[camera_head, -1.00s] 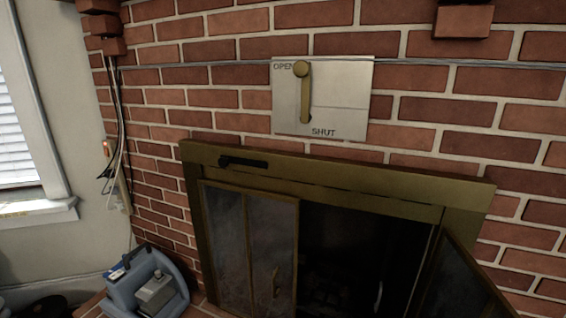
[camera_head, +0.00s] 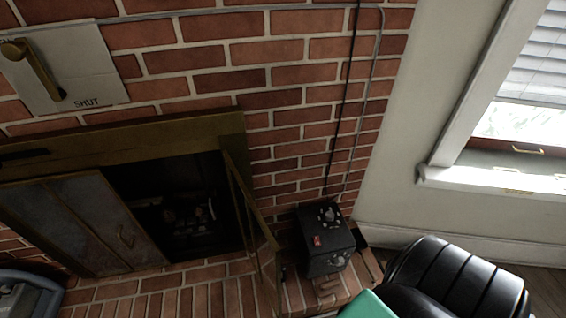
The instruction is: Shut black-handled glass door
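The fireplace's right glass door (camera_head: 248,215) stands open, swung outward from the right side of the brass frame (camera_head: 170,132), and is seen nearly edge-on. A small dark piece (camera_head: 283,272) shows at its free edge; I cannot tell surely if it is the black handle. The firebox (camera_head: 185,205) is dark and exposed behind the right half. Neither of my grippers is in view.
A black box with dials (camera_head: 325,238) stands on the brick hearth (camera_head: 215,290) just right of the open door. A black padded chair (camera_head: 455,280) and a green object (camera_head: 368,306) are at the bottom right. A blue-grey container (camera_head: 28,292) is at lower left.

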